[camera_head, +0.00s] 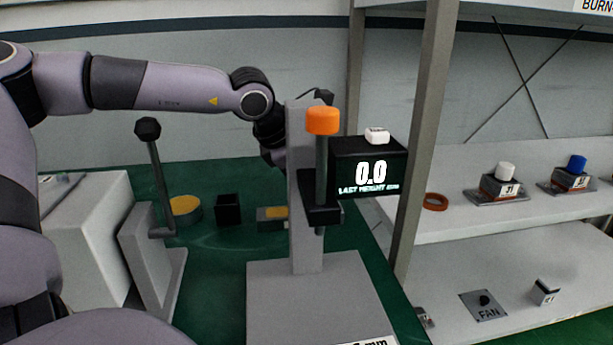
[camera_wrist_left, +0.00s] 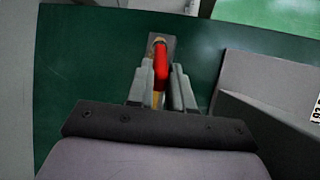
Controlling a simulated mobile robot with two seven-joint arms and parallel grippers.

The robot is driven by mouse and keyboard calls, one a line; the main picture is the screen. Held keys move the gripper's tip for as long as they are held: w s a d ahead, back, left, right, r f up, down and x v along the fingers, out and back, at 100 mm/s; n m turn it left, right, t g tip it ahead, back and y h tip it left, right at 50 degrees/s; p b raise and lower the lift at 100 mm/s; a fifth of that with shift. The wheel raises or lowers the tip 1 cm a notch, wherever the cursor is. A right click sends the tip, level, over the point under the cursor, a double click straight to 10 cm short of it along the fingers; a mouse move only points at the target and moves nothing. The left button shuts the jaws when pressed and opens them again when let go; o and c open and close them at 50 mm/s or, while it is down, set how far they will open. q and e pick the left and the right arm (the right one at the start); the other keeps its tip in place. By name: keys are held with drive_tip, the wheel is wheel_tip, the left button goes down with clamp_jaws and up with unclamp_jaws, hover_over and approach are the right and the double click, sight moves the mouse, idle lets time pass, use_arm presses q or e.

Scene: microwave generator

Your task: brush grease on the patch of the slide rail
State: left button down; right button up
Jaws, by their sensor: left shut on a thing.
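In the left wrist view my left gripper (camera_wrist_left: 160,80) is shut on a brush with a red handle (camera_wrist_left: 161,62). Its tip points away from me, over a small dark grey block (camera_wrist_left: 170,43); I cannot tell whether it touches. In the head view my left arm reaches behind a grey post, which hides the gripper and brush. A low grey block with a yellow patch (camera_head: 272,213), likely the slide rail, lies on the green table just left of the post. A round tub with a yellow top (camera_head: 186,208) stands further left. My right gripper is not in view.
The grey post (camera_head: 305,235) on a wide base carries an orange-capped plunger (camera_head: 322,121). A black display (camera_head: 368,172) reads 0.0. A black cube (camera_head: 228,209) stands between tub and block. A lever stand (camera_head: 150,250) is at left; shelves are at right.

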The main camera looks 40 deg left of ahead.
use_arm(q)
drive_tip(key=shift+s+a, duration=0.3)
drive_tip(key=shift+s, duration=0.05)
drive_tip(key=shift+s+a, duration=0.45)
drive_tip(key=shift+s, duration=0.2)
drive_tip(key=shift+s+a, duration=0.45)
drive_tip(key=shift+s, duration=0.15)
drive_tip(key=shift+r+p, duration=1.75)
drive_tip(key=shift+r, duration=1.2)
wheel_tip(320, 180, up, 3)
drive_tip(key=shift+r+p, duration=0.1)
drive_tip(key=shift+p, duration=0.8)
